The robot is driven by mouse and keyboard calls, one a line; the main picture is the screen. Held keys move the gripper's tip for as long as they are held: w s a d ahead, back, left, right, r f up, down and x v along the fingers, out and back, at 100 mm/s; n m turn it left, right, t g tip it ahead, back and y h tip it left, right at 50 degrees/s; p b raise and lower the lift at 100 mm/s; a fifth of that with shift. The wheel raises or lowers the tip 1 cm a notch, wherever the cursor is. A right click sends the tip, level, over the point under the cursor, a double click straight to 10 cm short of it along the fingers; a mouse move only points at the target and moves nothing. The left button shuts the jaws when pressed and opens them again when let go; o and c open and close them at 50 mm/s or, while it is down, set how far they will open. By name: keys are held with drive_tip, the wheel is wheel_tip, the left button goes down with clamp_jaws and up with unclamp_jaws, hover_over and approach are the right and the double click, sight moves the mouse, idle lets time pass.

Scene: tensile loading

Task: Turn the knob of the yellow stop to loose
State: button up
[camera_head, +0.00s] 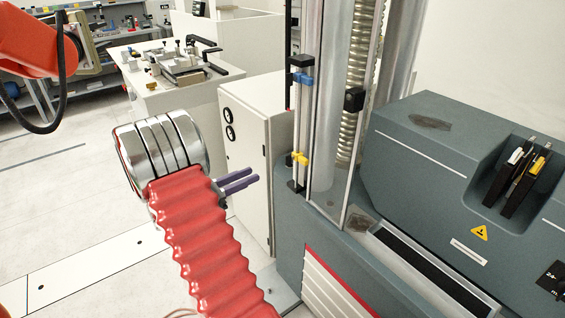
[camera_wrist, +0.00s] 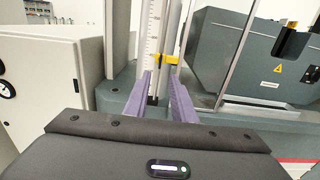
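The yellow stop (camera_head: 300,158) sits low on a thin vertical rod of the testing machine, with a knob on its side. In the wrist view the yellow stop (camera_wrist: 172,59) shows just beyond the fingertips and slightly to the right of the gap between them. My gripper (camera_head: 255,176) has two purple fingers pointing toward the stop, apart from it. In the wrist view my gripper (camera_wrist: 160,76) is open with nothing between the fingers. The knob's turn position is too small to tell.
A blue stop (camera_head: 300,78) sits higher on the same rod. A black block (camera_head: 354,99) is on the machine's frame nearby. A white cabinet (camera_head: 246,140) stands behind my gripper. The grey machine base (camera_head: 345,270) lies to the right.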

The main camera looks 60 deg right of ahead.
sight(290, 159)
drive_tip(key=x, duration=1.3)
drive_tip(key=shift+s+d, duration=0.2)
drive_tip(key=shift+d, duration=0.15)
drive_tip(key=shift+c, duration=0.5)
clamp_jaws()
